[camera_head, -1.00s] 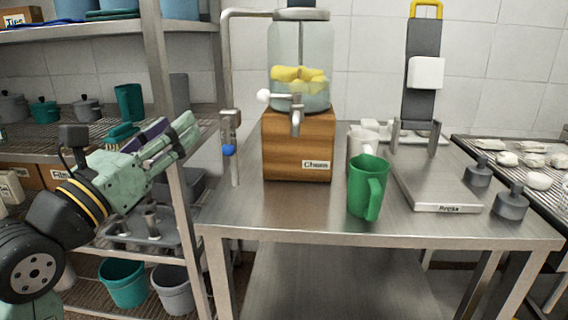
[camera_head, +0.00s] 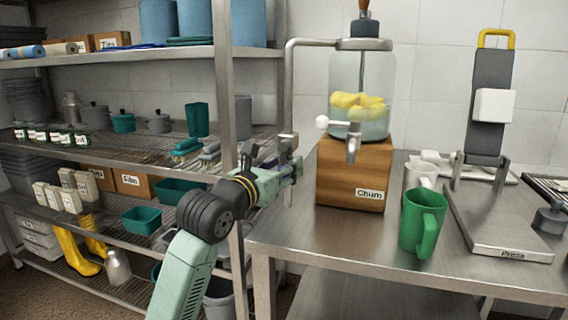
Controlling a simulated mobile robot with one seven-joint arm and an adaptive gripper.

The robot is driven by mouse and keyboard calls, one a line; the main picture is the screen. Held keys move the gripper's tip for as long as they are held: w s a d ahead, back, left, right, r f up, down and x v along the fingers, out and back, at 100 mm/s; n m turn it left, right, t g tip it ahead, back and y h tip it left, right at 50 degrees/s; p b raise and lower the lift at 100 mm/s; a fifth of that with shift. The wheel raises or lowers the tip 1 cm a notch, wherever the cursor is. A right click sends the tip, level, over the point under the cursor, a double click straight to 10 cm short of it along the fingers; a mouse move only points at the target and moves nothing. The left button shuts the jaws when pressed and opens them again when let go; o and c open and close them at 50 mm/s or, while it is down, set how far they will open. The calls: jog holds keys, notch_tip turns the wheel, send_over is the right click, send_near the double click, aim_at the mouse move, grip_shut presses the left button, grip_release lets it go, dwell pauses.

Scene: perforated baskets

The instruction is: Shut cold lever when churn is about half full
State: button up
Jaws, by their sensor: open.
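The churn is a glass jar (camera_head: 361,72) on a wooden block (camera_head: 345,178) labelled "Churn". Yellow lumps (camera_head: 358,104) sit in pale liquid in its lower part; the exact level is hard to read. A metal spout with a white-knobbed handle (camera_head: 322,121) is at its front. A bent metal pipe (camera_head: 290,80) rises left of the jar and runs over to its top. My gripper (camera_head: 292,160) is open at the pipe's lower part, left of the wooden block. It covers the area where the blue-knobbed lever was visible earlier, so that lever is hidden. Contact cannot be told.
A green mug (camera_head: 422,222) and a white mug (camera_head: 420,177) stand on the steel table (camera_head: 330,245) right of the churn. A press (camera_head: 500,238) stands farther right. A shelving rack (camera_head: 228,90) with tubs and boxes is close on the left.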

jog(key=shift+w+d, duration=0.2)
jog(key=shift+w, duration=0.05)
jog(key=shift+c, duration=0.4)
grip_shut()
dwell(0.4)
jog(key=shift+a, duration=0.1)
